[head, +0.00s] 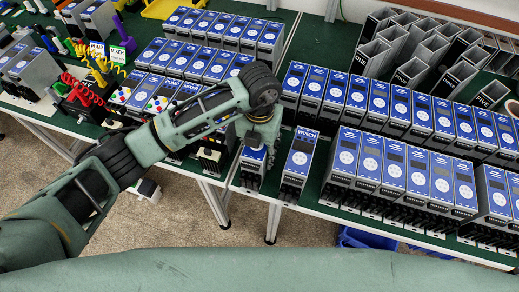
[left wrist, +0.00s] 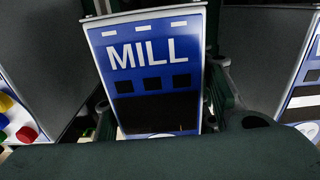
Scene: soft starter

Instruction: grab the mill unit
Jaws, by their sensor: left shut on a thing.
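The mill unit is a blue-fronted box with a white MILL label (left wrist: 150,75), filling the middle of the left wrist view. In the head view its blue top (head: 254,154) shows just under my left gripper (head: 257,138), at the front edge of the green table. My left gripper is shut on the mill unit, with dark fingers at both its sides in the left wrist view. The unit's lower part is partly hidden by my own arm parts in the wrist view. My right gripper is in neither view.
A WINCH unit (head: 299,158) stands just right of the mill unit. Rows of blue-fronted units (head: 385,105) fill the right table, and more (head: 225,35) stand behind. Grey empty housings (head: 410,50) are at the back right. Cables and red coiled leads (head: 80,90) lie left.

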